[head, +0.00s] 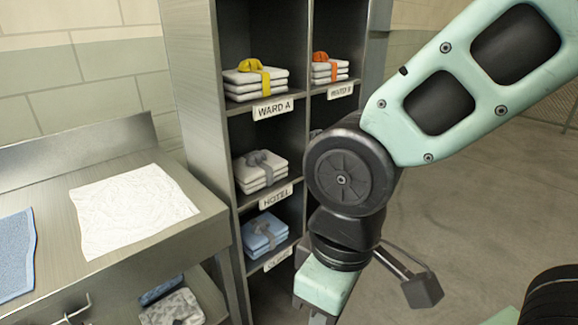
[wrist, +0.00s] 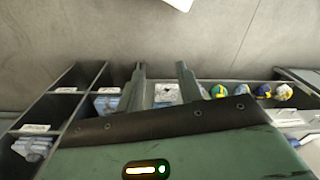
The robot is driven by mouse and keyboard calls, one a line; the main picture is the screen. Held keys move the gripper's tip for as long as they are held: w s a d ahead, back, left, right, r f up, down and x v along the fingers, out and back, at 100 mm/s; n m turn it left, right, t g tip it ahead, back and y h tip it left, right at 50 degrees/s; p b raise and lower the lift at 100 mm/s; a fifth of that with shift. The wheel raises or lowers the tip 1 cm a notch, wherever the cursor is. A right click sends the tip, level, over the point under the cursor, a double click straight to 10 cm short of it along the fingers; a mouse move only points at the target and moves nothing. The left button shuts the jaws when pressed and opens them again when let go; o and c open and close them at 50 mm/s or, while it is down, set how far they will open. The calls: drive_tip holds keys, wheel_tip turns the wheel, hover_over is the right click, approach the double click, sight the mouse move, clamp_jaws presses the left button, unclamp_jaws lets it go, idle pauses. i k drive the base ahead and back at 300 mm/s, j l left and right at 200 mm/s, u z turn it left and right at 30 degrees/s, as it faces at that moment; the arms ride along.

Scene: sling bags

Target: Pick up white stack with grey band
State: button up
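The white stack with grey band (head: 260,170) lies folded on the shelf labelled HOTEL, in the middle of the shelf unit's left column. Its grey band is tied in a bow on top. In the wrist view, my gripper (wrist: 160,72) has its two fingers apart with nothing held between them. In the head view, my arm hangs in front of the unit's right side, and the fingertips are out of frame below. The gripper is apart from the stack. I cannot tell whether the stack shows in the wrist view.
White stacks with a yellow band (head: 255,80) and an orange band (head: 329,68) sit on the shelves above. A blue stack (head: 264,233) is below. Metal dividers (head: 222,140) bound the compartments. A metal table with a white cloth (head: 130,208) stands left.

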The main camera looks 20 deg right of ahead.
sight(253, 172)
drive_tip(key=i+j+z, duration=1)
drive_tip(key=j, duration=0.25)
